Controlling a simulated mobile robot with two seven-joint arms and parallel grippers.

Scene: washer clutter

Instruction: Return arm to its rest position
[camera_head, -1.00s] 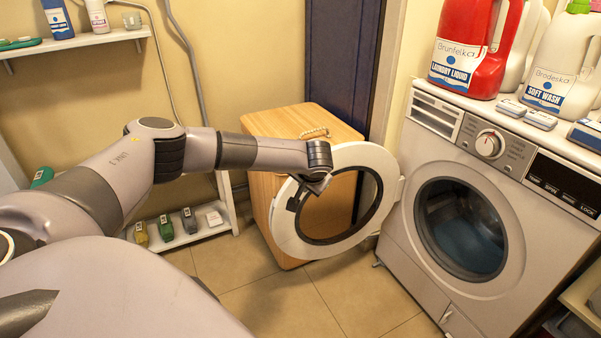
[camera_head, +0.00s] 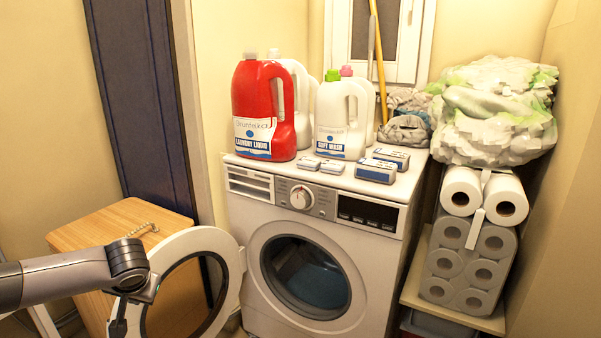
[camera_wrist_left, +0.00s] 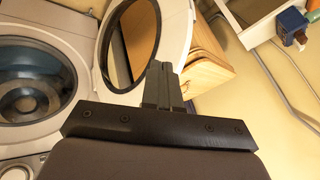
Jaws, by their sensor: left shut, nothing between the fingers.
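My left arm comes in from the left in the head view. Its gripper (camera_head: 122,308) is at the near left rim of the open round washer door (camera_head: 228,252). In the left wrist view the gripper's fingers (camera_wrist_left: 160,68) are together and empty, pointing toward the door's rim (camera_wrist_left: 178,28). I cannot tell whether they touch it. The washing machine (camera_head: 262,222) stands right of the door, with its dark round drum opening (camera_head: 305,277) uncovered. It also shows at the left of the wrist view (camera_wrist_left: 28,50). My right gripper is not in view.
A wooden cabinet (camera_head: 120,218) stands behind the door. A red detergent jug (camera_head: 262,110), a white jug (camera_head: 340,120) and small boxes (camera_head: 377,171) stand on the washer. Paper rolls (camera_head: 470,255) and a bulky bag (camera_head: 495,110) fill the right side.

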